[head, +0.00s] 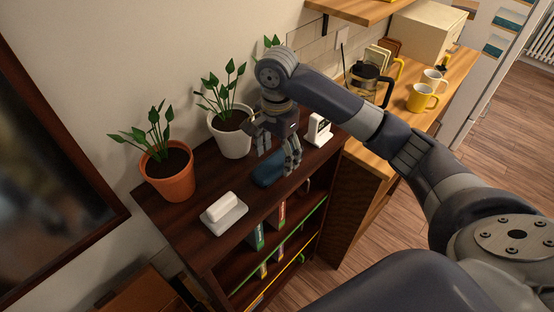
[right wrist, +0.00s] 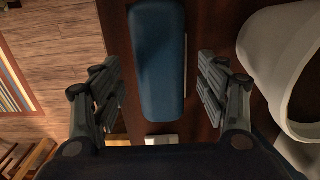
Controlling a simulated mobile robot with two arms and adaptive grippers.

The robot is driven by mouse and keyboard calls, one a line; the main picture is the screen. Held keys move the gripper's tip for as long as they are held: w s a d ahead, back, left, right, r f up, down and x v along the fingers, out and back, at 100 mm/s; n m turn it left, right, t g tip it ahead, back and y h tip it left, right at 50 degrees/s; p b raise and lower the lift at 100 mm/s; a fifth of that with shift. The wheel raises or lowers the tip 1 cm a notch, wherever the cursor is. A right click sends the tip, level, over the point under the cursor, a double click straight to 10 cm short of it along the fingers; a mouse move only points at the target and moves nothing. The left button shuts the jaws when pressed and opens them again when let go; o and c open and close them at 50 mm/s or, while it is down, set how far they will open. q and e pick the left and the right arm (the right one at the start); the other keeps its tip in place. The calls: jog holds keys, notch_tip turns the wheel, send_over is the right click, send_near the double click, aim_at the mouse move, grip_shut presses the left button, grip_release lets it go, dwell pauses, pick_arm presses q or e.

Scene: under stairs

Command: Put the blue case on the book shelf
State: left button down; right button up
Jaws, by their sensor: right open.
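The blue case (head: 268,168) lies flat on top of the dark brown book shelf (head: 185,225), near its front edge. In the right wrist view the blue case (right wrist: 158,60) is long with rounded ends and lies between my open fingers. My right gripper (head: 283,155) is over the case, pointing down, and hides part of it. In the right wrist view my right gripper (right wrist: 160,95) has one finger on each side of the case, with gaps between, and holds nothing. My left gripper is not in view.
Books (head: 256,238) stand on the shelf below.

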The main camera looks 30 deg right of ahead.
aim_at(277, 160)
notch_tip(277, 160, up, 10)
jog(key=p, duration=0.1)
jog(key=shift+s, duration=0.1)
dwell(0.7)
